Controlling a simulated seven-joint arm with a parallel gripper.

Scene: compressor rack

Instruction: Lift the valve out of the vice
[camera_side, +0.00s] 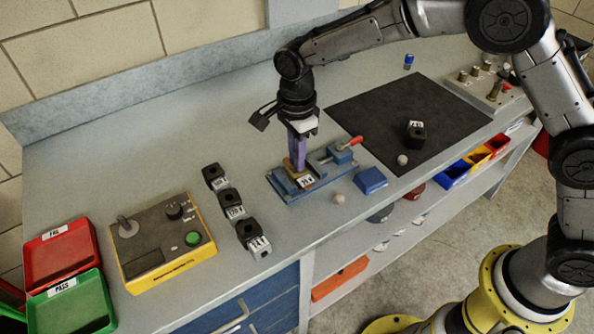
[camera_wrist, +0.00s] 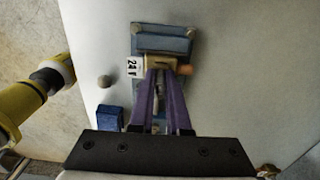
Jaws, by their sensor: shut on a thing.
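The blue vice (camera_side: 326,171) stands on the bench and also shows in the wrist view (camera_wrist: 160,40). Its red handle (camera_side: 355,141) points to the right. The tan valve (camera_side: 289,166) sits in the vice, with a white label (camera_side: 305,182) on its front side. In the wrist view the valve's tan top (camera_wrist: 158,61) shows between and beyond my fingertips. My gripper (camera_side: 298,165) points straight down from above, its purple fingers closed on the valve. They also show in the wrist view (camera_wrist: 161,75). The fingers hide part of the valve, and I cannot see its lower end.
Several black labelled blocks stand left of the vice (camera_side: 232,205). A blue block (camera_side: 370,180) and a small ball (camera_side: 338,198) lie close in front. A yellow control box (camera_side: 160,240), red tray (camera_side: 58,252) and green tray (camera_side: 75,305) stand left. A dark mat (camera_side: 370,110) lies behind right.

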